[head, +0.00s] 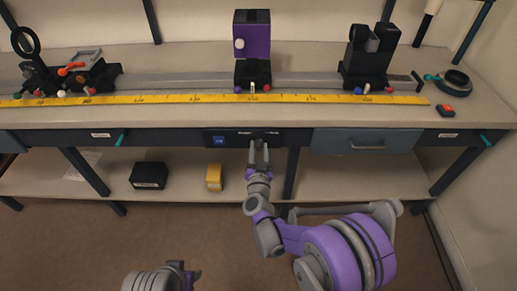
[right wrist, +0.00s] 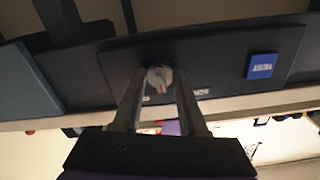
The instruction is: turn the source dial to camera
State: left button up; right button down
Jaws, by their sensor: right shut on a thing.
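The source dial (right wrist: 159,76) is a small grey knob with a red mark on a dark panel (right wrist: 215,55) in the right wrist view. Its red mark points toward the lower edge of that picture, between two small pale labels too blurred to read. My right gripper (right wrist: 160,92) is shut on the dial, one finger on each side. In the head view my right gripper (head: 259,148) reaches up to the dark panel (head: 280,137) under the bench front. My left gripper (head: 182,272) shows only partly at the bottom edge, and its fingers are unclear.
A blue tag (right wrist: 262,66) is on the panel beside the dial. A grey drawer (head: 367,140) is to its right in the head view. A black box (head: 149,176) and yellow box (head: 214,178) sit on the shelf.

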jog(key=m, duration=0.6)
dwell(0.6)
jog(key=shift+c, duration=2.2)
grip_release()
jog(key=s+p, duration=0.1)
jog(key=s, duration=1)
jog(key=shift+w, duration=0.1)
